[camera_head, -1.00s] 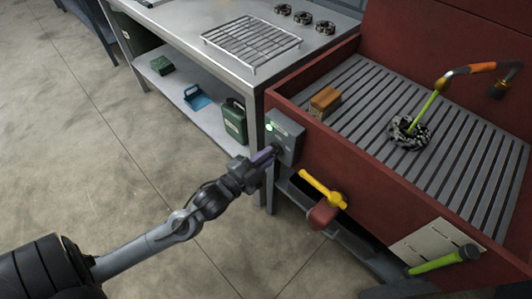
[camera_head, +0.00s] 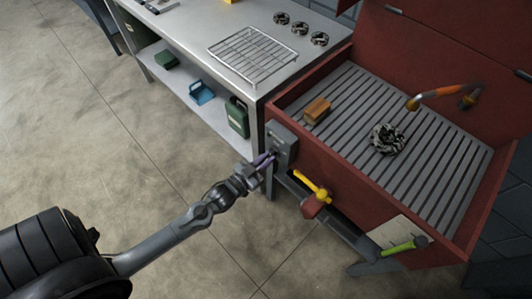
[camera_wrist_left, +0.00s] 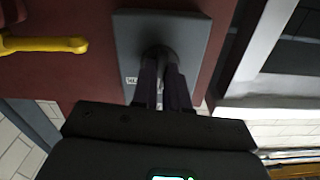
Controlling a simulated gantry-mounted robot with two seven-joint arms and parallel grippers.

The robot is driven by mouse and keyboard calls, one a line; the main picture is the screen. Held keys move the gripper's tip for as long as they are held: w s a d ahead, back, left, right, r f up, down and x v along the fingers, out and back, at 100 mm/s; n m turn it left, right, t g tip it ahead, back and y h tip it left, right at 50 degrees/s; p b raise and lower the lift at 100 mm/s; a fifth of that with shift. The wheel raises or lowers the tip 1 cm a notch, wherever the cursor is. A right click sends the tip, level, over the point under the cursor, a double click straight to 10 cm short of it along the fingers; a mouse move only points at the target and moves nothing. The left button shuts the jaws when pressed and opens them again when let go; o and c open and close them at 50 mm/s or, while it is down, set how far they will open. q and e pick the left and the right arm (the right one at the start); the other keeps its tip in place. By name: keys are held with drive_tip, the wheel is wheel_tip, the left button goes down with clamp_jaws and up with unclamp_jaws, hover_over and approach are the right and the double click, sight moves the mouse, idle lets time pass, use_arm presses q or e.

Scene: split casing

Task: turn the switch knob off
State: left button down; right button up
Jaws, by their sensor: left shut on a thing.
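The grey switch box (camera_head: 285,146) is mounted on the red front wall of the wash basin, near its left corner. No green light shows on the box in the head view. My left gripper (camera_head: 267,160) is shut on the round switch knob, at the front of the box. In the left wrist view the dark knob (camera_wrist_left: 160,55) sits between the two fingers, in front of the grey box (camera_wrist_left: 192,30). The fingers hide part of the knob, and I cannot read its angle. My right gripper is not in view.
A yellow-handled valve (camera_head: 311,186) is close to the right of the box. The basin (camera_head: 440,190) holds a brush (camera_head: 317,109), a dark coiled part (camera_head: 388,139) and an orange-tipped spout (camera_head: 437,93). A steel bench (camera_head: 200,35) with a wire rack (camera_head: 252,56) stands behind. The floor on the left is clear.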

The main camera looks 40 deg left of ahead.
use_arm(q)
drive_tip(key=shift+n+p, duration=0.7)
drive_tip(key=shift+n, duration=0.1)
drive_tip(key=c, duration=1.1)
unclamp_jaws()
drive_tip(key=shift+c, duration=0.2)
drive_tip(key=s+p, duration=0.2)
drive_tip(key=s, duration=0.8)
drive_tip(key=shift+s+a, duration=0.2)
drive_tip(key=shift+s, duration=0.2)
